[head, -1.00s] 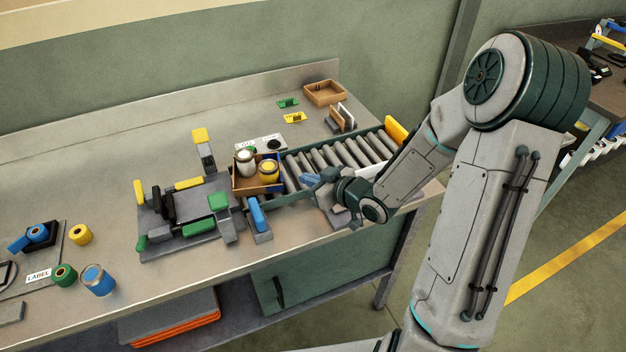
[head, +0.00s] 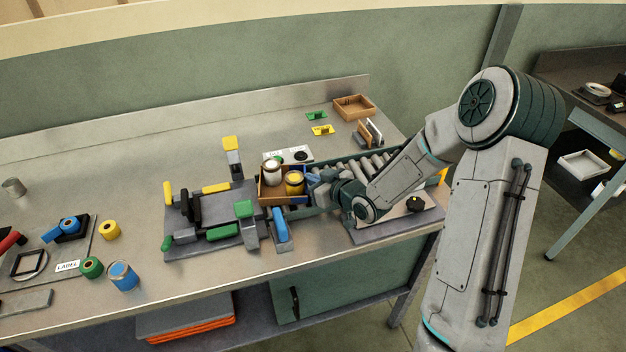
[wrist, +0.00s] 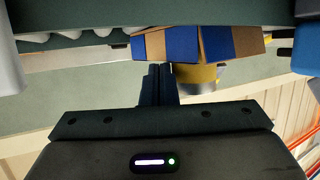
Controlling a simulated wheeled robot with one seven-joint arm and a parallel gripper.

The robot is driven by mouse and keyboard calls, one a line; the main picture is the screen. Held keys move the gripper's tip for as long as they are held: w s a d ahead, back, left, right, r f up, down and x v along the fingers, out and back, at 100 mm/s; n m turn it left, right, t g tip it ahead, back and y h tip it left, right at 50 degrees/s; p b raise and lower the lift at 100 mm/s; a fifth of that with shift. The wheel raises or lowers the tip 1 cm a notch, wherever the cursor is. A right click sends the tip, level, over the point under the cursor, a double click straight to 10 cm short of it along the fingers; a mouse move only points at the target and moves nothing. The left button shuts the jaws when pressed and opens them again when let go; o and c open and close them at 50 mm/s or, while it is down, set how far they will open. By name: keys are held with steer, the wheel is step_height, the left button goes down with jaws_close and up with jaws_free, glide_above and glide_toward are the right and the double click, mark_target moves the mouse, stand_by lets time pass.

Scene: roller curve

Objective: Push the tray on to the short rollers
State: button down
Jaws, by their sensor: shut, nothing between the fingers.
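The tray (head: 268,197), an open brown box with blue parts, sits at the left end of the roller track. A white jar (head: 272,172) and a yellow can (head: 294,182) stand in it. My gripper (head: 313,180) is shut and empty, at the tray's right side. In the wrist view the shut fingertips (wrist: 157,70) lie close against the tray's blue and brown striped side (wrist: 212,44); I cannot tell whether they touch. Rollers (head: 374,163) run to the right behind my arm, which hides part of them. I cannot pick out the short rollers for certain.
A dark fixture plate (head: 205,243) with green, yellow and black blocks lies left of the tray. A blue-topped post (head: 280,226) stands in front of it. A white panel (head: 290,155) is behind. A grey plate with a black knob (head: 415,205) lies at the right.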

steer(key=shift+s+f, duration=0.2)
steer(key=shift+f, duration=0.2)
steer(key=shift+s+d+f, duration=0.1)
steer(key=shift+s+d, duration=0.05)
steer(key=shift+d, duration=0.05)
steer(key=shift+s+d, duration=0.5)
steer(key=shift+s, duration=0.15)
steer(key=shift+w+r+p, duration=0.1)
steer(key=shift+r+p, duration=0.2)
steer(key=shift+r, duration=0.45)
steer(key=shift+f, duration=0.1)
steer(key=s+d, duration=0.2)
steer(key=s, duration=0.1)
steer(key=s+d+b, duration=0.1)
steer(key=s+d, duration=0.4)
steer(key=s, duration=0.1)
steer(key=shift+s+d+r, duration=0.1)
steer(key=shift+d+r, duration=0.15)
steer(key=shift+d, duration=0.05)
